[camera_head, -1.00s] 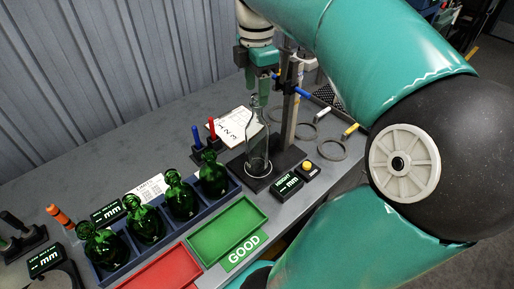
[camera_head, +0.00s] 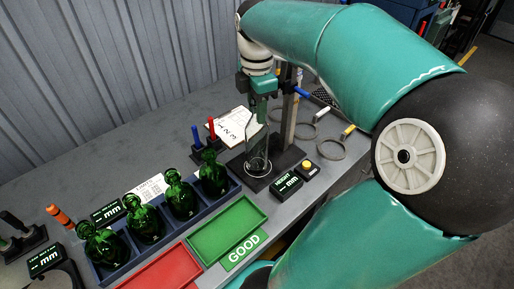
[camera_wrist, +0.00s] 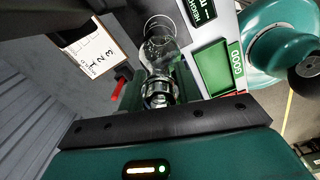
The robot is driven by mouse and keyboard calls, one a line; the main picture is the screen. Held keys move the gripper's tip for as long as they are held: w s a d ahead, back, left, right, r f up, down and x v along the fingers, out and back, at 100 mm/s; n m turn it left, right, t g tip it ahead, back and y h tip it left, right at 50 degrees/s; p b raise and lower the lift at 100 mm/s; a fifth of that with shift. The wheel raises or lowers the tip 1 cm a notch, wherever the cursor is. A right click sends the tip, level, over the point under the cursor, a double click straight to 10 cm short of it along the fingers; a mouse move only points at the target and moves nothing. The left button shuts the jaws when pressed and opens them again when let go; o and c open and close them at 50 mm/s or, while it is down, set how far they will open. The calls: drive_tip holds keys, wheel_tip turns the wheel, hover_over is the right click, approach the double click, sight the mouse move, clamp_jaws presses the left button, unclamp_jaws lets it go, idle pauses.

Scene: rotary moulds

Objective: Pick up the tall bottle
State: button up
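The tall clear glass bottle (camera_head: 257,163) stands on the dark base of the height gauge, beside its upright post. My gripper (camera_head: 258,118) points down over the bottle, with its fingers at the level of the neck. In the wrist view the bottle (camera_wrist: 160,47) runs away from the camera, its mouth and neck close between the fingers of my gripper (camera_wrist: 162,88). The fingers appear apart, one on each side of the neck. In the head view the fingers hide most of the neck.
A blue rack (camera_head: 228,198) with several green bottles stands at the left. A green GOOD tray (camera_head: 228,229) and a red tray (camera_head: 160,270) lie in front. The gauge post (camera_head: 289,120) is close to my gripper's right. Red and blue pens (camera_head: 211,131) stand behind.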

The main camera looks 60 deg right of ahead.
clamp_jaws()
drive_tip(key=shift+r, duration=0.15)
